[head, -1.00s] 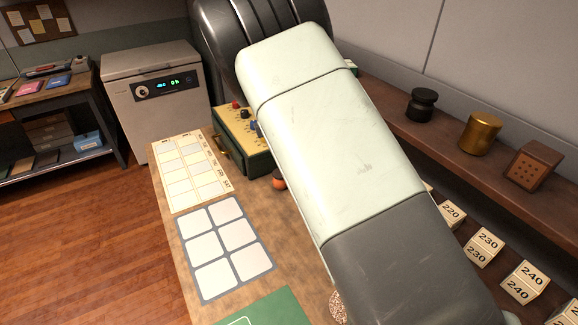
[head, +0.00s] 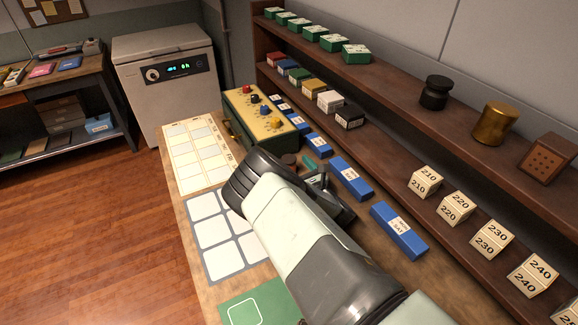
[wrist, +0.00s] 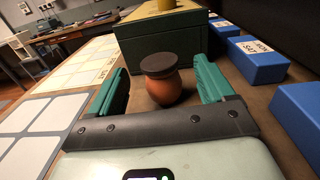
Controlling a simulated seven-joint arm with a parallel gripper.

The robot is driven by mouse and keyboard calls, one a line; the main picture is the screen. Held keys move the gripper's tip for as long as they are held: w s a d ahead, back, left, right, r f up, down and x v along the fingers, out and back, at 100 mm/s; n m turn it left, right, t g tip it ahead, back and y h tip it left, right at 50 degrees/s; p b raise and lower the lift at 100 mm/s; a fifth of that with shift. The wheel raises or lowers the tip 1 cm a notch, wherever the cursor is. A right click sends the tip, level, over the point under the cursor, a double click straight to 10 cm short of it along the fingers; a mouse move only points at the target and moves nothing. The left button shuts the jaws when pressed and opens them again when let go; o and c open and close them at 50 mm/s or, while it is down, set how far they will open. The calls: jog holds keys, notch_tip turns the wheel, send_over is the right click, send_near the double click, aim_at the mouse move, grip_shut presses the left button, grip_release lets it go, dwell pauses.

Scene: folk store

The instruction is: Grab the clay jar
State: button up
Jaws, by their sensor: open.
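The clay jar (wrist: 165,88) is a small round orange-brown pot with a dark flat lid (wrist: 161,65). In the wrist view it stands upright on the table, centred beyond and between my two green fingers. My gripper (wrist: 163,90) is open and empty, with a finger to each side of the jar; I cannot tell how far the jar is inside the jaws. In the head view my gripper (head: 318,172) is low over the table, and only the jar's dark lid (head: 289,159) shows; my arm hides its body.
A green box with a yellow knobbed panel (head: 260,115) stands just behind the jar. Blue labelled boxes (head: 398,230) line the right side, beside the shelf (head: 420,145) with numbered blocks. A white-squared mat (head: 212,235) lies flat on the left.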

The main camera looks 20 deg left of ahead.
aim_at(285, 156)
jog(key=shift+f+x, duration=0.1)
jog(key=shift+x, duration=1.45)
jog(key=shift+f+x, duration=0.15)
jog(key=shift+x, duration=1.4)
jog(key=c, duration=1.2)
